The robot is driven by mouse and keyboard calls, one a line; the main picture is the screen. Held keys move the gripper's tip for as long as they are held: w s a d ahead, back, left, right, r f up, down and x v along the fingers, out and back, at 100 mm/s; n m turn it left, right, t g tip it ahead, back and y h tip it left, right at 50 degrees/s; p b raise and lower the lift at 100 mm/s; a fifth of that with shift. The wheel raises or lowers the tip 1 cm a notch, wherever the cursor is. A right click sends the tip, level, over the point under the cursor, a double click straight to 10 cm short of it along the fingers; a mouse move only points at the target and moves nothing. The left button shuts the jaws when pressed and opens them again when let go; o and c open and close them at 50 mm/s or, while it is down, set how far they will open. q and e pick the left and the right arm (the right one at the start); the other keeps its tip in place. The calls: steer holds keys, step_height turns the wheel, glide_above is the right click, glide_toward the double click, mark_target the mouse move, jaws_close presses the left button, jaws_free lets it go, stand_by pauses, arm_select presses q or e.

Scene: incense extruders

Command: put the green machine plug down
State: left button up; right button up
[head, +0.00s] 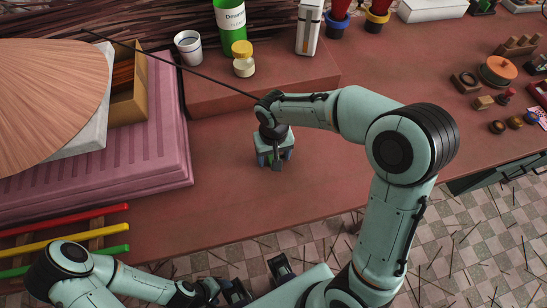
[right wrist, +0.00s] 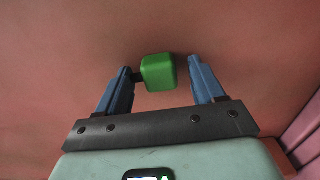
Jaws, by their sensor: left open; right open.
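The green machine plug (right wrist: 158,72) is a small rounded green block in the right wrist view, against the reddish tabletop. It lies between the blue fingers of my right gripper (right wrist: 165,80), which are spread apart. The plug is close to the left finger, with a clear gap to the right finger. In the head view my right gripper (head: 274,163) points down at the table, and its body largely hides the plug. My left gripper (head: 261,280) is open and empty at the bottom, over the floor in front of the table edge.
A raised reddish block (head: 265,82) behind carries a green bottle (head: 230,22), a yellow-lidded jar (head: 243,62) and a white cup (head: 188,47). Pink trays (head: 160,150) stand at the left. Coloured sticks (head: 75,228) lie at the front left. The tabletop (head: 340,165) right of the gripper is clear.

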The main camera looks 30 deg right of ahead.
steer(key=c, duration=1.2)
steer(key=shift+c, duration=0.2)
